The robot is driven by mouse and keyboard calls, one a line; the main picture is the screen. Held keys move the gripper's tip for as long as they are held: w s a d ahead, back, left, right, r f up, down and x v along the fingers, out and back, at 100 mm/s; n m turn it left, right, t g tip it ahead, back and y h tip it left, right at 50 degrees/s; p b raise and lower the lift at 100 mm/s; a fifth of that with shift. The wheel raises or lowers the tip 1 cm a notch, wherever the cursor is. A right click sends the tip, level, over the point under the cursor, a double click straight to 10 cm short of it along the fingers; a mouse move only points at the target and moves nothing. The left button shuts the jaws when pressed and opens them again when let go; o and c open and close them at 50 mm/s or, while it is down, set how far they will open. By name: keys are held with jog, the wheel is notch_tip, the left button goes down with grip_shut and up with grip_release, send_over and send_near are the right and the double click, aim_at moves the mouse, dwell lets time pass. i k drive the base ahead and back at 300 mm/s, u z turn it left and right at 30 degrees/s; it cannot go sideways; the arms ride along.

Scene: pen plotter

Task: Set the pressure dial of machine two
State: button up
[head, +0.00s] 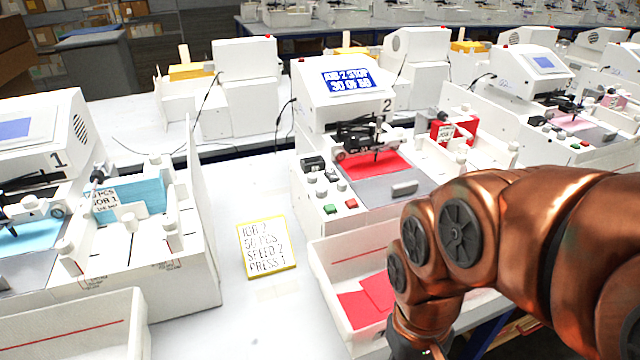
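Machine two (345,98), a white pen plotter marked "2", stands in the middle of the view. Its blue screen (346,79) shows small white text, seemingly a job 2 stop line and a count. Its control panel, left of the bed, has small white knobs (321,190), black blocks (313,164), a green button (330,209) and a red button (351,203). I cannot tell which knob is the pressure dial or read its setting. A yellow-edged card (266,246) reads job 2, 50 pcs, speed 2, press 1.
Red sheet lies on machine two's bed (424,180). A white bin (322,262) with red pieces stands in front of it, partly behind my arm. Machine one (40,150) is at left, with another plotter (530,70) at right. White table around the card is clear.

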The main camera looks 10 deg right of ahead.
aim_at(311, 177)
jog(key=z, duration=0.05)
jog(key=k, duration=0.2)
jog(key=u, duration=0.95)
jog(key=i, duration=0.55)
jog(key=z, duration=0.15)
